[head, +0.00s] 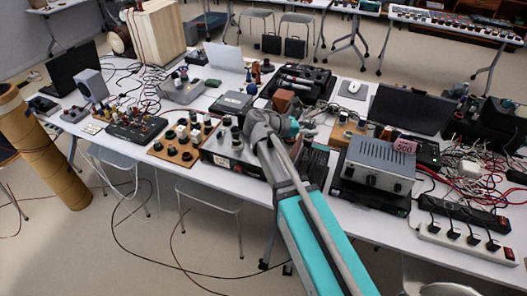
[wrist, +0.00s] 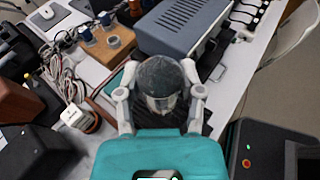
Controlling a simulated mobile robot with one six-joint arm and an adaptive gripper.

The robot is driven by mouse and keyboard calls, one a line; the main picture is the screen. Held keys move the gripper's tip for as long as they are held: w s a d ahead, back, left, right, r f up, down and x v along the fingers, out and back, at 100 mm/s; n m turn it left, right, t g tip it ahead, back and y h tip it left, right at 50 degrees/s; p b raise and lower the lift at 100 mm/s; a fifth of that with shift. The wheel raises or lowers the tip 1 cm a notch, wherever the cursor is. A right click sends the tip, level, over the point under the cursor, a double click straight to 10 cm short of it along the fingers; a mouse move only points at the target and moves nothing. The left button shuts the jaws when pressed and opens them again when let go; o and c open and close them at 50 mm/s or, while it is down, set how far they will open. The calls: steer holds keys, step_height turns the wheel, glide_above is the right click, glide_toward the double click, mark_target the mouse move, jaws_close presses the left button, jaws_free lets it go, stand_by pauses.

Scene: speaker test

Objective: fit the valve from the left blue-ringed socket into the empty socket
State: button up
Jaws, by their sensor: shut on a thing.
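My gripper (wrist: 163,88) is shut on the valve (wrist: 160,76), a rounded glass bulb with a dark top and a clearer lower part. One finger is on each side of it. In the head view my gripper (head: 309,129) is over the middle of the table, and the valve cannot be made out there. A pale wooden socket board (wrist: 101,56) lies upper left of the valve in the wrist view, apart from it. It bears blue parts (wrist: 87,33) and a light ring (wrist: 113,41) that looks empty. The board also shows in the head view (head: 338,138), beyond my gripper; its sockets are unclear.
A grey metal instrument (head: 380,163) stands right of my gripper, close to the board. Tangled cables and a white plug (wrist: 73,116) lie left in the wrist view. A power strip (head: 466,239) runs along the right front edge. The table is crowded.

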steer(key=shift+w+d, duration=0.1)
steer(key=shift+d, duration=0.05)
steer(key=shift+w+a, duration=0.2)
steer(key=shift+a, duration=0.15)
steer(key=w+a+n+t+y, duration=0.2)
steer(key=a+t, duration=0.1)
steer(key=a, duration=1.2)
steer(key=w+a+n+t+y, duration=0.1)
steer(key=a+n+t+y, duration=0.1)
steer(key=a, duration=1.3)
steer(key=shift+w+a+n+t, duration=0.35)
steer(key=shift+w+n+t, duration=0.05)
steer(key=shift+n, duration=0.4)
